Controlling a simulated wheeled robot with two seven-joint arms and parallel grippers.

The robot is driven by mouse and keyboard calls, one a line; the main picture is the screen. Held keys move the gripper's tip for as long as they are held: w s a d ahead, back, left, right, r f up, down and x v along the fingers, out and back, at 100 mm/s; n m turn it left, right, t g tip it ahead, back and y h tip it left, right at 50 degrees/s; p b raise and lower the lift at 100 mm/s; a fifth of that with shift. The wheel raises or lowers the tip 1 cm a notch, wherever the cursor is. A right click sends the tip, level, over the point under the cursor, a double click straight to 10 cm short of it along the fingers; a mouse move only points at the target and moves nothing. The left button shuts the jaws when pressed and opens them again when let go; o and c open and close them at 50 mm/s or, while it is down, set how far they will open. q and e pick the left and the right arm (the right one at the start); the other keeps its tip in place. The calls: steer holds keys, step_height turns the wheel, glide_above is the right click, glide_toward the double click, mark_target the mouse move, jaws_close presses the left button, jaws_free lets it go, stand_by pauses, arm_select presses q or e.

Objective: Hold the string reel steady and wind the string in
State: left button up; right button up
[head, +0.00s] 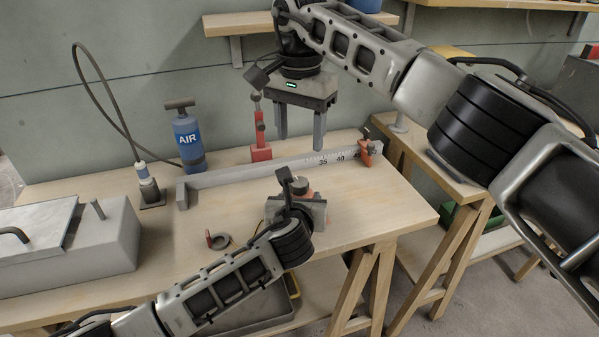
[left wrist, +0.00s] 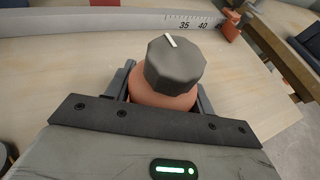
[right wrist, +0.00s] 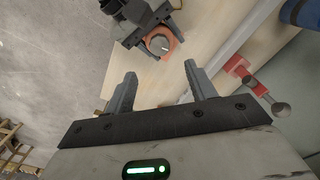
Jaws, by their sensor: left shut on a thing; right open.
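The string reel is an orange round body with a dark grey faceted knob on top, marked by a pale line. In the left wrist view the reel (left wrist: 165,99) stands between the fingers of my left gripper, which is shut on its orange body. In the head view my left gripper (head: 297,212) largely hides the reel; its dark knob (head: 300,186) shows above. My right gripper (head: 301,140) is open and empty, above the table behind the reel. In the right wrist view the reel (right wrist: 160,42) lies beyond its open fingers. I cannot make out any string.
A ruler beam (head: 240,174) crosses the table behind the reel, with an orange-red stop (head: 368,150) at its right end. A red tool (head: 260,138) and blue AIR bottle (head: 187,140) stand behind. A grey case (head: 110,243) is at left. Table right of the reel is clear.

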mark_target(300, 180)
step_height(300, 180, down, 10)
steer(key=shift+f, duration=0.1)
stand_by(0.4)
steer(key=c, duration=1)
